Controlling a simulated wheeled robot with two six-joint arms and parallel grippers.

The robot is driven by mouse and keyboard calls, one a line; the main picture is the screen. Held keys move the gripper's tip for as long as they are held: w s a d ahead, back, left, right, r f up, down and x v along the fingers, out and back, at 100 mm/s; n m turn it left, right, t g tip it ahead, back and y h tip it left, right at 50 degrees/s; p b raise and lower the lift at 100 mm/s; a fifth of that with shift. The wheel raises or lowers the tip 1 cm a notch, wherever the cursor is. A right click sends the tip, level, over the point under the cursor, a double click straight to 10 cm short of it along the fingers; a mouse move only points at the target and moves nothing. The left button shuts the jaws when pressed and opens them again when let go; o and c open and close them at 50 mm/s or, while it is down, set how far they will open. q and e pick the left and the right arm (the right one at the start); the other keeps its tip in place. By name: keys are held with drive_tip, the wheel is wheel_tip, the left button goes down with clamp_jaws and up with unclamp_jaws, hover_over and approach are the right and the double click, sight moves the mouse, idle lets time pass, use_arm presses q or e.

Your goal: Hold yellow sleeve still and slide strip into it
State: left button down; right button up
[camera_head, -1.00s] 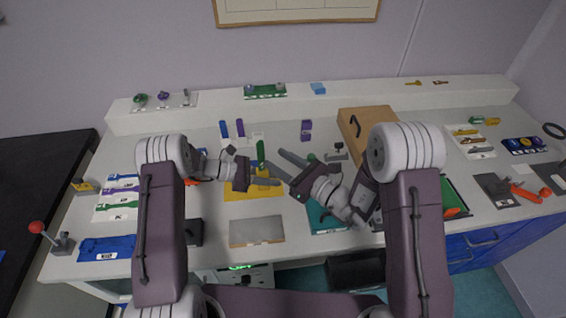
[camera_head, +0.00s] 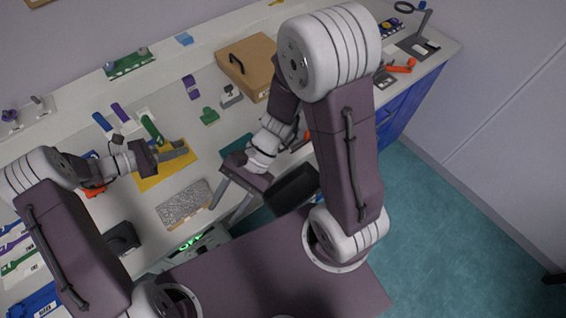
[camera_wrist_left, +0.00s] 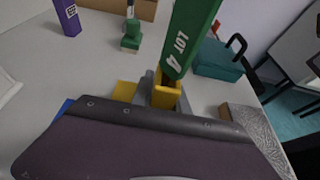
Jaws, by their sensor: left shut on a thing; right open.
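My left gripper (camera_head: 184,151) is shut on the yellow sleeve (camera_wrist_left: 166,98) above the yellow mat (camera_head: 150,181). A green strip (camera_wrist_left: 186,38) marked "LOT 4" stands up from the sleeve in the left wrist view, its narrow lower end at the sleeve's mouth. How deep it goes is hidden. The green strip also shows in the head view (camera_head: 152,129), just behind the left fingers. My right gripper (camera_head: 228,203) is open and empty, near the table's front edge, apart from the strip and sleeve.
Purple strips (camera_head: 119,112) lie behind the mat. A purple block (camera_head: 191,87), a green piece (camera_head: 209,116) and a brown case (camera_head: 248,66) stand further right. A grey textured plate (camera_head: 184,204) lies near the front edge.

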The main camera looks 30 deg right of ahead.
drive_tip(key=w+d+f+n+t+h, duration=0.1)
drive_tip(key=d+n+h, duration=0.3)
drive_tip(key=d, duration=0.5)
drive_tip(key=w+d+n+t+h, duration=0.3)
drive_tip(key=w+d+n+h, duration=0.1)
drive_tip(key=d, duration=0.5)
drive_tip(key=shift+f+n+h, duration=0.4)
drive_tip(key=shift+n+h, duration=0.1)
drive_tip(key=shift+n, duration=0.5)
use_arm(q)
drive_tip(key=c, duration=1.2)
unclamp_jaws()
use_arm(e)
drive_tip(key=shift+s+a, duration=0.1)
